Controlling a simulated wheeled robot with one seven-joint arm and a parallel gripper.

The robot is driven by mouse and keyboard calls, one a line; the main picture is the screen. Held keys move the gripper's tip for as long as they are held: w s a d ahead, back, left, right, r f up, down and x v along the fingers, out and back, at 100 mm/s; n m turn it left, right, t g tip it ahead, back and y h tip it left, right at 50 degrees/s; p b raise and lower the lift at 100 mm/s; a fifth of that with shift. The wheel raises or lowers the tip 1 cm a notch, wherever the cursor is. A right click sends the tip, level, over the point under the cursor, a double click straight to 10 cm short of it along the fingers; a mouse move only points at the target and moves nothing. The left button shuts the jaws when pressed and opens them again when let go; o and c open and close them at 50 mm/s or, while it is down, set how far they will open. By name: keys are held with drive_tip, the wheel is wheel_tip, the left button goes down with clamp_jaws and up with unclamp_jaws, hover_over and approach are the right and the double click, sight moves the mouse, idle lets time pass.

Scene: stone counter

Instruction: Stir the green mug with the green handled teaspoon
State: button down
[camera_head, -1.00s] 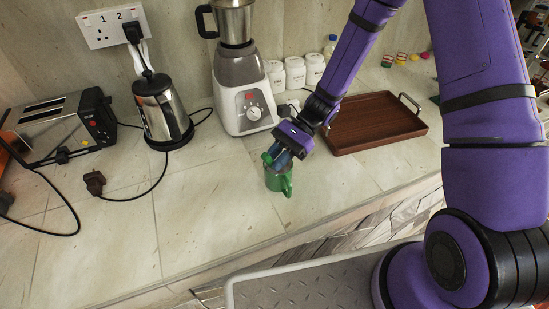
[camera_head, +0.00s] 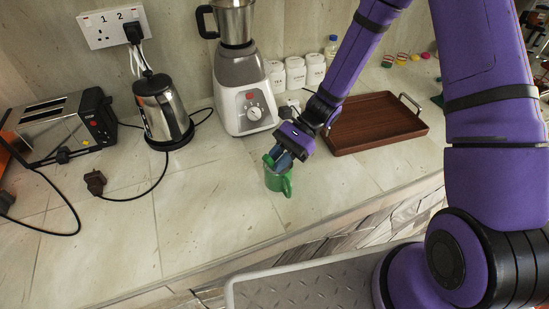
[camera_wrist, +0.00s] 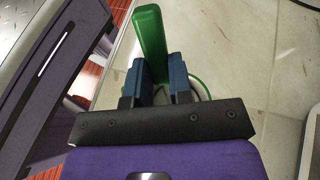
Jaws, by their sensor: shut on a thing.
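The green mug (camera_head: 277,181) stands upright on the counter, in front of the blender. My gripper (camera_head: 278,158) is right above the mug's rim, tilted down toward it. In the wrist view my gripper (camera_wrist: 163,75) has its blue fingers shut on the green handle of the teaspoon (camera_wrist: 151,38). The green handle end also shows in the head view (camera_head: 267,159). The lower part of the spoon is hidden by the fingers and the mug, so I cannot see its bowl. Part of the mug's green rim (camera_wrist: 203,89) shows behind the fingers in the wrist view.
A brown tray (camera_head: 345,147) lies to the right of the mug. A blender (camera_head: 243,95), a kettle (camera_head: 163,112) and a toaster (camera_head: 60,130) stand behind and to the left. White canisters (camera_head: 295,73) line the wall. The counter left of the mug is mostly clear.

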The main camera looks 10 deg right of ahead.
drive_tip(key=shift+w, duration=0.4)
drive_tip(key=shift+s+a, duration=0.1)
drive_tip(key=shift+a, duration=0.2)
drive_tip(key=s+a+r, duration=0.3)
drive_tip(key=r, duration=0.6)
drive_tip(key=shift+a+r, duration=0.2)
drive_tip(key=shift+r, duration=0.05)
idle(0.3)
idle(0.4)
wheel_tip(320, 180, up, 5)
idle(0.6)
